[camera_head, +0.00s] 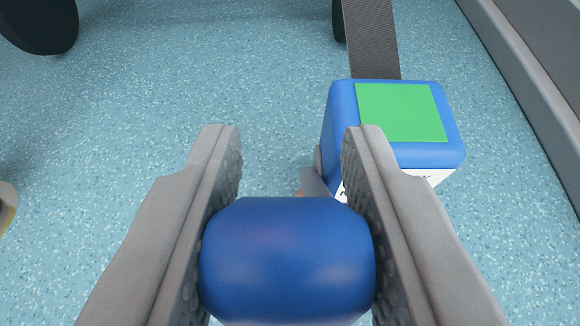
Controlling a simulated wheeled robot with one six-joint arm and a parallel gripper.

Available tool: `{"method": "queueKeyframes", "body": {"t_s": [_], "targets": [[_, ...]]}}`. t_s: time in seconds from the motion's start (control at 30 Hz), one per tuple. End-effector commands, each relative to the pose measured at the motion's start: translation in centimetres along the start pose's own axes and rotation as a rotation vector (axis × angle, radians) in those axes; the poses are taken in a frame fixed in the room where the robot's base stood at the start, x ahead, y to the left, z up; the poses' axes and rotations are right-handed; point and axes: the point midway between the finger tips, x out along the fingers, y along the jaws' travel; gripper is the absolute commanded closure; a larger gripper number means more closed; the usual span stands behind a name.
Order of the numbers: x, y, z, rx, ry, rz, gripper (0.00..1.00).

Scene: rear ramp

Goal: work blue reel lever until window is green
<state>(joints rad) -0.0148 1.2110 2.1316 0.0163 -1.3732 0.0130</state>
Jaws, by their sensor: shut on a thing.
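The blue reel (344,105) is a box on the floor, right of centre, with a white lower part. The window (402,112) on its top is green. A dark woven strap (371,40) runs from the reel towards the top of the picture. My gripper (290,170) is shut on the blue lever knob (287,262), with a finger on each side of it. A grey and reddish piece of the lever shows between the fingers, beside the reel. The rest of the lever is hidden behind the knob and my right finger.
The floor (200,90) is speckled light blue and mostly clear on the left. A grey rail or wall edge (525,85) runs along the right. A dark rounded object (42,25) stands at the top left, and a pale and yellow one (7,205) is cut off at the left edge.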

Motion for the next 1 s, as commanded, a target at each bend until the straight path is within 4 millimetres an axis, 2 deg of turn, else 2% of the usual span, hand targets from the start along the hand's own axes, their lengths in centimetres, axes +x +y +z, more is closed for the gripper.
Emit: {"method": "queueKeyframes", "body": {"t_s": [0.2,0.77,0.8,0.87,0.9,1.0], "targets": [[-0.38,0.00,0.64,0.000,-0.008,0.000,1.00],[-0.46,0.00,0.75,0.000,-0.009,0.000,1.00],[-0.46,0.00,0.75,0.000,-0.009,0.000,0.62],[-0.44,0.00,0.73,0.000,-0.009,0.000,0.50],[-0.43,0.00,0.70,0.000,-0.008,0.000,0.47],[-0.41,0.00,0.65,0.000,-0.007,0.000,0.47]]}}
